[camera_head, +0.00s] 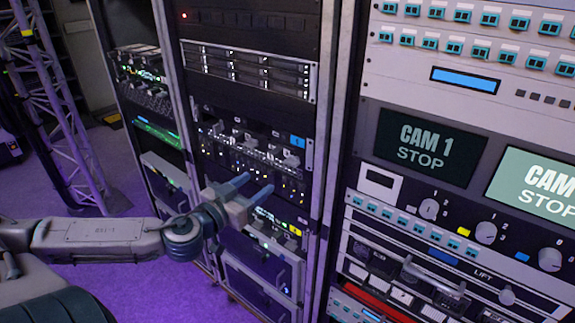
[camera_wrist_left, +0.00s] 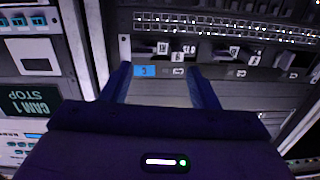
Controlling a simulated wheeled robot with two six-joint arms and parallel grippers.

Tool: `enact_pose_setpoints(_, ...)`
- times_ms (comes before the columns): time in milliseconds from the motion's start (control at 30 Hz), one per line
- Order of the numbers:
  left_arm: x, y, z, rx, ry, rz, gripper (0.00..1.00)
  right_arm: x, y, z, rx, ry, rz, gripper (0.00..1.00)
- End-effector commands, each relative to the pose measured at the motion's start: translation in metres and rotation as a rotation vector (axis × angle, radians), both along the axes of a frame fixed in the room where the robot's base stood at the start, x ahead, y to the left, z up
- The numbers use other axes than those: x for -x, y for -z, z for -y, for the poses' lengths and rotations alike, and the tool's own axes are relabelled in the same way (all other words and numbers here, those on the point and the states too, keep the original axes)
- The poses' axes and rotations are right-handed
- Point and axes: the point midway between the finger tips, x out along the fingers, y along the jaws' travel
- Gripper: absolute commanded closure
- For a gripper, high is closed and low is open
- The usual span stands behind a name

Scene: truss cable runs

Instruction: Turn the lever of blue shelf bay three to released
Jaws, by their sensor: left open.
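The middle rack holds a shelf (camera_head: 250,158) with several small levers or latches, dark connectors and a blue label (camera_head: 297,141) at its right end. I cannot tell which bay is bay three, nor how its lever stands. My left gripper (camera_head: 261,184) is open and empty in front of this rack, with its fingers pointing at it. In the left wrist view, the two blue fingers (camera_wrist_left: 160,72) stand apart, with a blue label (camera_wrist_left: 145,71) between them in the picture. Small pale tabs (camera_wrist_left: 177,56) show just above the fingertips. Contact is not clear. My right gripper is not in view.
A rack with CAM 1 STOP screens (camera_head: 428,146), knobs and teal buttons stands at the right. A metal rack post (camera_head: 328,120) separates it from the middle rack. A lattice truss (camera_head: 60,100) stands at the left. Purple floor (camera_head: 125,290) is open in front.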

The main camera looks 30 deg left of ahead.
Motion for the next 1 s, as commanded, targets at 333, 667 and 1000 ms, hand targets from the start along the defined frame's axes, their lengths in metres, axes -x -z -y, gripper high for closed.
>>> enact_pose_setpoints(333,0.002,-0.014,0.020,0.035,0.039,0.024,0.45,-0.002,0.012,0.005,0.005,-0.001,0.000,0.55)
enact_pose_setpoints(667,-0.018,-0.015,0.024,0.039,0.050,0.028,0.45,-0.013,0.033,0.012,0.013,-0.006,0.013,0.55)
enact_pose_setpoints(1000,-0.040,-0.018,0.024,0.040,0.043,0.025,0.45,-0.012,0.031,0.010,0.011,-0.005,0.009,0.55)
